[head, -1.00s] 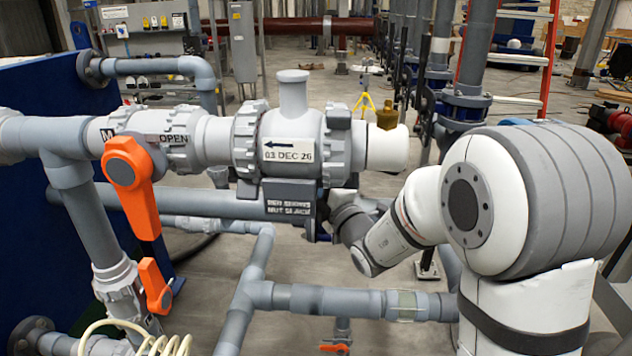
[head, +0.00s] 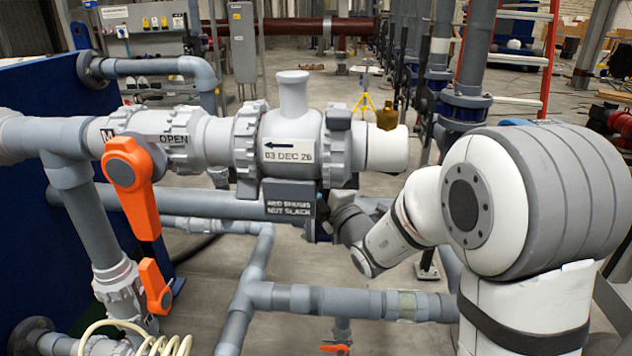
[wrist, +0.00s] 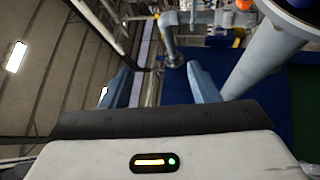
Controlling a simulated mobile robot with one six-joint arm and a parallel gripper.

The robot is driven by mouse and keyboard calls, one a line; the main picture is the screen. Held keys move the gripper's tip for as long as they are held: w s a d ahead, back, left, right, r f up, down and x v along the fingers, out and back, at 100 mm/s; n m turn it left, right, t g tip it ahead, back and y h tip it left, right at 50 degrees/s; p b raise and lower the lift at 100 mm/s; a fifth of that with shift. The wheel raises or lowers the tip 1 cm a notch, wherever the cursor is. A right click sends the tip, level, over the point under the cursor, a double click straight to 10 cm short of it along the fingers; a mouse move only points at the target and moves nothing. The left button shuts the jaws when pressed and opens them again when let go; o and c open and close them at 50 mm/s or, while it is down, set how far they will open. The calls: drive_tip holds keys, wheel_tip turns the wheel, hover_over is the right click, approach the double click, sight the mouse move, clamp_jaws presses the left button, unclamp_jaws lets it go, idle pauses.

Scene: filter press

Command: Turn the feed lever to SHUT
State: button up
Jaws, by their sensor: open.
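No tag naming the feed lever is legible. My gripper is hidden in the head view, where my arm runs behind the label block under the pipe. In the wrist view my gripper (wrist: 162,84) is open, with two blue-grey fingers apart and nothing between them. A bit of orange (wrist: 243,4) shows at the wrist view's top edge; I cannot tell what it is.
A thick grey pipe assembly (head: 292,120) with a date tag crosses in front of my arm, well right of the large lever. A lower grey pipe (head: 330,300) runs beneath. A coiled cream hose (head: 140,340) lies at bottom left. A blue panel (head: 30,235) stands behind.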

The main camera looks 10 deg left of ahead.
drive_tip(key=b+v, duration=0.2)
drive_tip(key=v, duration=0.7)
